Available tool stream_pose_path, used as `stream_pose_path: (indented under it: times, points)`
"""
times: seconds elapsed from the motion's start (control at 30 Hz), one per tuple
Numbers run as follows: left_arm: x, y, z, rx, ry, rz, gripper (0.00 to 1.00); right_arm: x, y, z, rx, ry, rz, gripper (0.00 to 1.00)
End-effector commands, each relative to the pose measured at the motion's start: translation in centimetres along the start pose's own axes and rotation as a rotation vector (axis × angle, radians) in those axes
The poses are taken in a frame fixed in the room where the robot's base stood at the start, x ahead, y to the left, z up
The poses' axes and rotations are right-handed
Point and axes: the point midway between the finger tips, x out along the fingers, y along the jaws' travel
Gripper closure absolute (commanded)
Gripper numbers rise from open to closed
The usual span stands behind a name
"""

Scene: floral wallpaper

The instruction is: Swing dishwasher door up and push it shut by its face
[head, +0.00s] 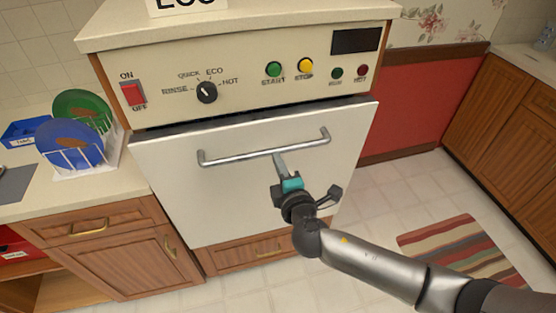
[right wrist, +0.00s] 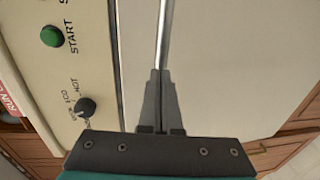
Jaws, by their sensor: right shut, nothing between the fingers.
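The dishwasher door (head: 230,195) is a white panel with a long metal bar handle (head: 225,157) across its upper part. It is swung up almost upright, and a dark gap shows along its top edge below the control panel (head: 205,105). My right gripper (head: 281,156) is in front of the door's face at the middle of the handle, fingers shut and empty. In the right wrist view the shut fingers (right wrist: 160,73) line up with the handle bar (right wrist: 165,30); whether they touch it or the door, I cannot tell. My left gripper is not in view.
A counter (head: 35,195) at left holds a dish rack with a blue plate (head: 68,141) and a green plate (head: 85,103). Wooden cabinets (head: 110,250) stand below. A striped rug (head: 450,255) lies on the open tiled floor at right.

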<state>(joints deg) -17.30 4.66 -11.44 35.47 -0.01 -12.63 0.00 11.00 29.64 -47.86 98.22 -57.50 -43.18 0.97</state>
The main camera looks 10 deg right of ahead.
Motion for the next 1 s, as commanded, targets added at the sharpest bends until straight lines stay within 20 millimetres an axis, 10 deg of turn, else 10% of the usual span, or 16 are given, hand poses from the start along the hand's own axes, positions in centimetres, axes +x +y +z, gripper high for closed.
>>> stream_pose_path:
  times: [1.0]
  points:
    - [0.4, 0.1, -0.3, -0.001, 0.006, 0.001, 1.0, 5.7, 2.4, 0.1, 0.003, -0.002, 0.008, 1.0]
